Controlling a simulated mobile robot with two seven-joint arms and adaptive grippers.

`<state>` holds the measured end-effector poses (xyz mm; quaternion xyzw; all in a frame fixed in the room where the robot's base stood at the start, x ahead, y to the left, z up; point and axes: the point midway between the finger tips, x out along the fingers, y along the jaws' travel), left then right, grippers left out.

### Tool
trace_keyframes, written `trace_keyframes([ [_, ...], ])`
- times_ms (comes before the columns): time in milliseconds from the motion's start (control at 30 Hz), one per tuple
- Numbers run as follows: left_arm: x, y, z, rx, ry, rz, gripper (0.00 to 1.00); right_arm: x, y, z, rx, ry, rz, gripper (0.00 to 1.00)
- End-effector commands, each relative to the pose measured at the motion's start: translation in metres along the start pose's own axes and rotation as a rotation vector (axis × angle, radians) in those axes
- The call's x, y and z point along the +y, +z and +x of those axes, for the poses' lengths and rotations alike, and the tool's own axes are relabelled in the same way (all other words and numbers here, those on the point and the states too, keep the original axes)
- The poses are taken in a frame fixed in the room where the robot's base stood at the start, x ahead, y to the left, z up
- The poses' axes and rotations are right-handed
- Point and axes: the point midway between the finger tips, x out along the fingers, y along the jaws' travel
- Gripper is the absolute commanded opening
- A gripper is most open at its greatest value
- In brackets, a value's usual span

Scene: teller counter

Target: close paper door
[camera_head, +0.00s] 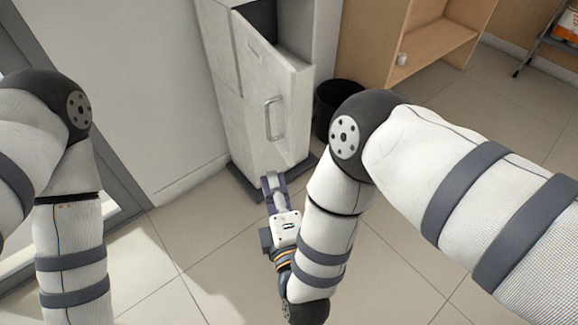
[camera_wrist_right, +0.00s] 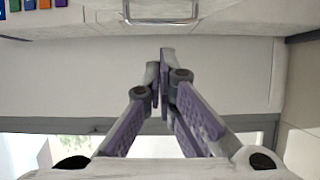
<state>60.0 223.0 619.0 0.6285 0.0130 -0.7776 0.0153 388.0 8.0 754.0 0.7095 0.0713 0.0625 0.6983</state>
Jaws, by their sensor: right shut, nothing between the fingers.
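The paper door (camera_head: 277,95) is a pale grey front panel on a tall narrow cabinet (camera_head: 217,60). Its top edge stands out from the cabinet, with a dark gap (camera_head: 262,22) behind it, so it is partly open. A metal bar handle (camera_head: 273,118) is on its front and also shows at the top of the right wrist view (camera_wrist_right: 160,20). My right gripper (camera_head: 273,182) is shut and empty, low in front of the door and below the handle. Its closed fingers (camera_wrist_right: 160,75) point toward the door; contact cannot be told. My left arm shows, but its gripper is out of view.
A black bin (camera_head: 338,100) stands right of the cabinet, partly behind my right arm. A white wall (camera_head: 145,90) is at the left. The tiled floor (camera_head: 215,255) in front is clear.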

Motion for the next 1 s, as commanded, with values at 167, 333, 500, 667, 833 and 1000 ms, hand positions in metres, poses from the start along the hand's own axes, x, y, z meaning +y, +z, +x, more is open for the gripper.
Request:
trace_keyframes([
  [167, -0.001, 0.009, 0.016, -0.044, -0.002, 0.000, 0.64, -0.003, -0.002, 0.007, -0.006, 0.008, -0.017, 0.00],
  [333, -0.002, 0.030, 0.051, -0.139, -0.007, 0.002, 0.64, -0.009, -0.001, 0.026, -0.004, 0.003, -0.016, 0.00],
  [500, -0.002, 0.027, 0.044, -0.124, -0.006, 0.002, 0.64, 0.004, -0.001, 0.067, -0.006, 0.019, -0.018, 0.00],
  [667, -0.002, 0.029, 0.049, -0.135, -0.007, 0.002, 0.64, 0.004, 0.000, 0.101, -0.008, 0.017, -0.017, 0.00],
  [833, -0.002, 0.026, 0.044, -0.122, -0.006, 0.002, 0.64, 0.008, 0.026, 0.108, -0.007, 0.018, -0.020, 0.00],
  [1000, -0.002, 0.026, 0.043, -0.120, -0.006, 0.002, 0.64, 0.007, 0.037, 0.110, -0.004, 0.017, -0.018, 0.00],
])
